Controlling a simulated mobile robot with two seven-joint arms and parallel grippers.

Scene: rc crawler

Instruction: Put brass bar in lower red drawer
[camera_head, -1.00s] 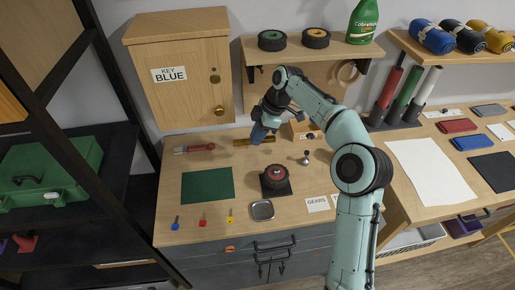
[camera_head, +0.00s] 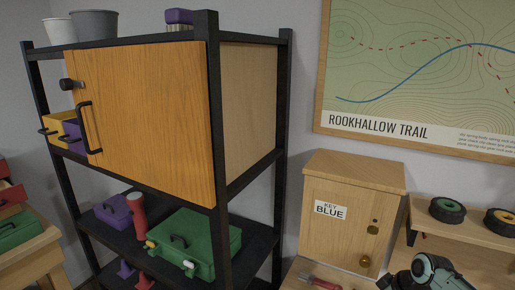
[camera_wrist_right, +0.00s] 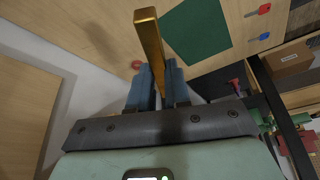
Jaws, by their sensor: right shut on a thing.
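A long brass bar (camera_wrist_right: 150,42) is held between the two blue fingers of my right gripper (camera_wrist_right: 158,76) in the right wrist view. The bar stands out past the fingertips, above the wooden workbench. In the head view only part of my right arm shows at the bottom right; the bar and fingertips are out of that picture. A red drawer-like part (camera_head: 12,194) shows at the far left edge of the head view, cut off by the frame. I cannot tell whether it is the lower red drawer. My left gripper is not in view.
A black shelf rack (camera_head: 223,225) carries an orange-wood cabinet (camera_head: 150,115), with yellow (camera_head: 60,128) and purple bins behind its door. A green case (camera_head: 205,245) sits lower down. The key cabinet (camera_head: 345,220) stands right of the rack. A green mat (camera_wrist_right: 195,32) lies on the workbench.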

